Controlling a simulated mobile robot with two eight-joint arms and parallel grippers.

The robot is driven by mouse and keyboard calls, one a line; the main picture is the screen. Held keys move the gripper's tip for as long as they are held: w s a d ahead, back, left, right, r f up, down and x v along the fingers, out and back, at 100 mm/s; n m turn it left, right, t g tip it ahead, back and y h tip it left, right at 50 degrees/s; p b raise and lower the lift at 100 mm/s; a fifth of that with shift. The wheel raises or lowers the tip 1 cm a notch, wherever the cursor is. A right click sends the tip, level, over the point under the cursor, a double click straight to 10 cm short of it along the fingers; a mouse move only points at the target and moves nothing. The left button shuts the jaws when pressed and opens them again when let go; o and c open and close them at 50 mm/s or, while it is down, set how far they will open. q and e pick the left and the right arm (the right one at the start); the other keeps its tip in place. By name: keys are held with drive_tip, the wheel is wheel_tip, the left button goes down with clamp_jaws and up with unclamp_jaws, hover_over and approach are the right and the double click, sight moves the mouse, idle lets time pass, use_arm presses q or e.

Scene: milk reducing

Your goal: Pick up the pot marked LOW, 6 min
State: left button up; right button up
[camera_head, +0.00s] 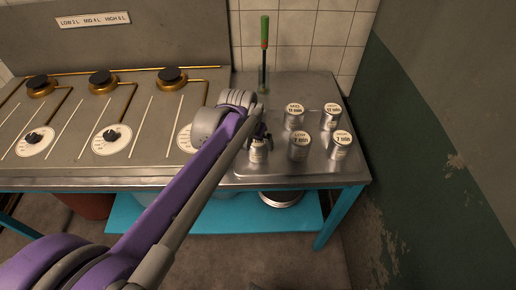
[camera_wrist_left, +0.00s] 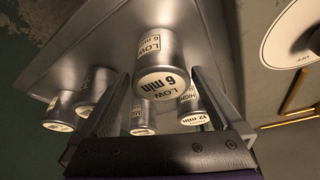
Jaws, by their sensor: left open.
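The pot marked LOW, 6 min (camera_wrist_left: 158,50) is a small metal cylinder with a cream label on its lid and another on its side. In the left wrist view it stands between the tips of my two open fingers (camera_wrist_left: 160,74), and I cannot tell whether either finger touches it. In the head view this pot (camera_head: 257,155) is at the front left of the pot group, partly hidden by my left gripper (camera_head: 260,138). My left gripper comes in from the left over the stove front. My right gripper is out of view.
A 7 min pot (camera_head: 299,147) stands close to the right, with another 7 min pot (camera_head: 340,146) beyond it. Two 12 min pots (camera_head: 294,116) (camera_head: 331,117) stand behind. A green-handled tool (camera_head: 264,35) rises at the back. Burners (camera_head: 103,81) lie left; a wall bounds the right.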

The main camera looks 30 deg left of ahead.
use_arm(q)
drive_tip(key=b+x, duration=0.1)
drive_tip(key=x, duration=0.4)
drive_tip(key=shift+w+f, duration=0.1)
drive_tip(key=shift+w, duration=0.1)
drive_tip(key=c, duration=1.4)
